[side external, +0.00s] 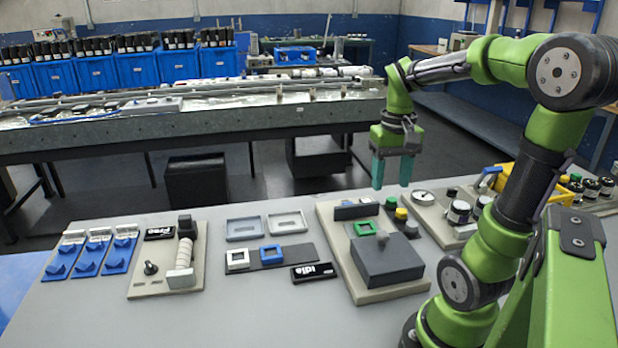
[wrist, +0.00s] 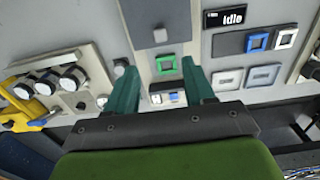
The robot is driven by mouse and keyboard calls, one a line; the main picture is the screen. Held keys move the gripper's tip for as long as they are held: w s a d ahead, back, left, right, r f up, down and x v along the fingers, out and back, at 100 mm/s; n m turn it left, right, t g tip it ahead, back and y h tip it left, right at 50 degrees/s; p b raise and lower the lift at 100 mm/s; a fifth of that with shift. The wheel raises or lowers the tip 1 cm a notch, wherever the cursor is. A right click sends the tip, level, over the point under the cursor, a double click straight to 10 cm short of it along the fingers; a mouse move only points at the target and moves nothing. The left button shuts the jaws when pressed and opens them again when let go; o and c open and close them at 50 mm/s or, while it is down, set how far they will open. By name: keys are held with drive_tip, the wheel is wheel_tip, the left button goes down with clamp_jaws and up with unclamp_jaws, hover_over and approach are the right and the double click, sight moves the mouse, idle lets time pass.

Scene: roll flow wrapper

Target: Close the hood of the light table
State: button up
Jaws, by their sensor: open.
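The light table (side external: 345,275) is a beige board right of centre. A dark grey box-shaped hood (side external: 388,264) with a small grey knob (side external: 382,238) sits on its near part; the hood also shows at the top of the wrist view (wrist: 152,14). A green square frame (side external: 363,229) lies uncovered beside the hood, on the far side. My gripper (side external: 391,182) is open and empty, pointing down above the far end of the board. In the wrist view its teal fingers (wrist: 161,72) spread on either side of the green frame, with the hood beyond them.
Green and yellow buttons (side external: 397,208) stand on the board's right side. A dial panel (side external: 455,212) is to the right, with a yellow bin (side external: 545,180) behind. An "Idle" display (side external: 315,272) and square frames lie left. A lever panel (side external: 170,265) stands farther left.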

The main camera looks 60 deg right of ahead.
sight(383, 232)
wheel_tip(383, 232, down, 13)
drive_tip(key=shift+f, duration=0.2)
drive_tip(key=shift+c, duration=0.3)
clamp_jaws()
